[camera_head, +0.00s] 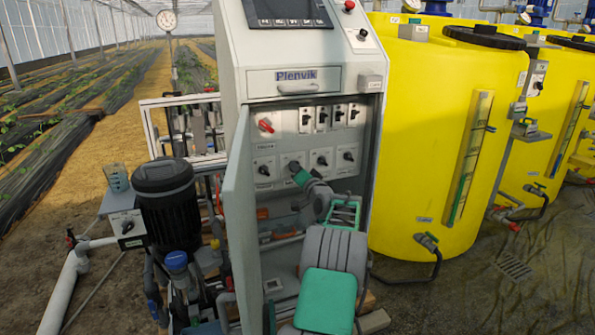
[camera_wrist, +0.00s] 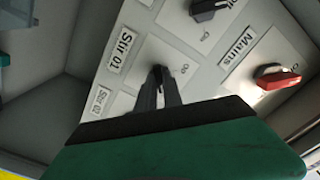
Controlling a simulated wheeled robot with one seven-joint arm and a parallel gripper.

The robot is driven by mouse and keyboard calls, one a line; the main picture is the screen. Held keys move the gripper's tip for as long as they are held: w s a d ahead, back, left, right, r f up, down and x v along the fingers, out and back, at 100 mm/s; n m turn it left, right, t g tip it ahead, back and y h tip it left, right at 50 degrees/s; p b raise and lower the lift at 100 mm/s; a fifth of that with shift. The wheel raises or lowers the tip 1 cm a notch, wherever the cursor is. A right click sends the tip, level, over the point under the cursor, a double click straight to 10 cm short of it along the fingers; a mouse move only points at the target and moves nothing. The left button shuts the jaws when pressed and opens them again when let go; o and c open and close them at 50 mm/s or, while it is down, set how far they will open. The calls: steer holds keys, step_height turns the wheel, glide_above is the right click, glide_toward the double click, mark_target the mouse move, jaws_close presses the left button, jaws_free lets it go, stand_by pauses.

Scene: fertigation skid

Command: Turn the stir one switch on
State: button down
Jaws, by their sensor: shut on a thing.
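The stir one switch (camera_wrist: 158,72) is a small black rotary knob on a pale plate, beside a label reading "Stir 01" (camera_wrist: 127,48). In the wrist view my gripper (camera_wrist: 160,88) has its two dark fingers closed about this knob, and they hide most of it. Which way the knob points is hard to tell. In the head view my gripper (camera_head: 297,170) reaches into the open cabinet at the lower row of knobs. My green-tipped hand covers the switch there.
The red mains switch (camera_wrist: 278,77) sits close by. It also shows at the panel's upper left in the head view (camera_head: 265,125). Other black knobs (camera_head: 322,159) stand to the right. The open cabinet door (camera_head: 237,215) stands close on the left of my arm.

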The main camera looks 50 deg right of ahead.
steer(key=c, duration=1.5)
jaws_free()
steer(key=p+v, duration=0.1)
steer(key=v, duration=0.6)
steer(key=shift+s+a, duration=0.15)
steer(key=shift+s, duration=0.25)
